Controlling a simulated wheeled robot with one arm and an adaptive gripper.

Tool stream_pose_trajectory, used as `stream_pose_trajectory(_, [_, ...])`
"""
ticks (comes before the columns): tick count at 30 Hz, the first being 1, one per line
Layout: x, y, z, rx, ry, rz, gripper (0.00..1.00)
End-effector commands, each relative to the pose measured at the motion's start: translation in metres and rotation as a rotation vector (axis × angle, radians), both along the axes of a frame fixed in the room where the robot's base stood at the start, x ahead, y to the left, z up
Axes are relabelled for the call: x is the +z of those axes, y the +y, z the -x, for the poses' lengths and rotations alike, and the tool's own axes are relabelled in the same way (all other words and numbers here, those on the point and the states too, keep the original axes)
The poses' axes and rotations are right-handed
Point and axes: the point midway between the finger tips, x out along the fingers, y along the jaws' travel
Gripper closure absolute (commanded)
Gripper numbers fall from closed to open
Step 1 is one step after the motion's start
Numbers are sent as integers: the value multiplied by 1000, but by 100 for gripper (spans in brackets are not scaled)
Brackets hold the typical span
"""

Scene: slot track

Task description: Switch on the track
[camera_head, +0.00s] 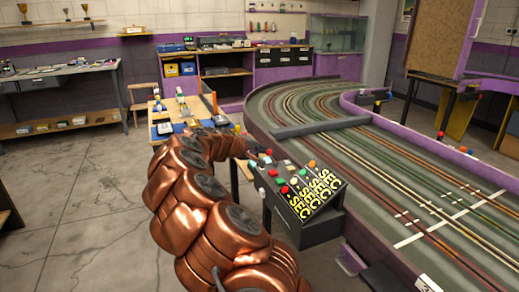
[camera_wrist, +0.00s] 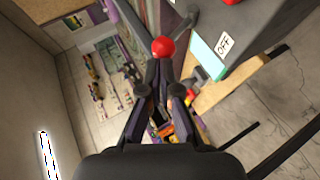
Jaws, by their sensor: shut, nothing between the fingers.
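In the wrist view a red ball knob (camera_wrist: 163,47) stands in front of my gripper (camera_wrist: 164,72). My gripper is shut and empty, its dark fingers close together just below the knob. I cannot tell whether they touch it. A dark grey box (camera_wrist: 255,25) at the upper right carries a white OFF label (camera_wrist: 224,43) beside a pale cyan patch. In the head view a dark control box (camera_head: 310,220) with several coloured buttons and yellow SEC markings stands at the track's near edge. My copper arm reaches toward its left side; my gripper is not clear there.
The slot track (camera_head: 360,150), edged in purple, curves away to the right of the control box. A small wooden table (camera_head: 172,125) with items stands behind my arm. A workbench (camera_head: 60,80) is at the left. The concrete floor at the left is clear.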

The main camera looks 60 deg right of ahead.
Motion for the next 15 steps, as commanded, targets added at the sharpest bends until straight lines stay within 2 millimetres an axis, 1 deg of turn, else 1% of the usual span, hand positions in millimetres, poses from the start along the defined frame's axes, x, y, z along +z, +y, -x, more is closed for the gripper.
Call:
stream_pose_trajectory(8, [3,-3,2,-1,-25,-39,100])
stream_pose_trajectory(15, [9,-9,7,-2,-71,-112,100])
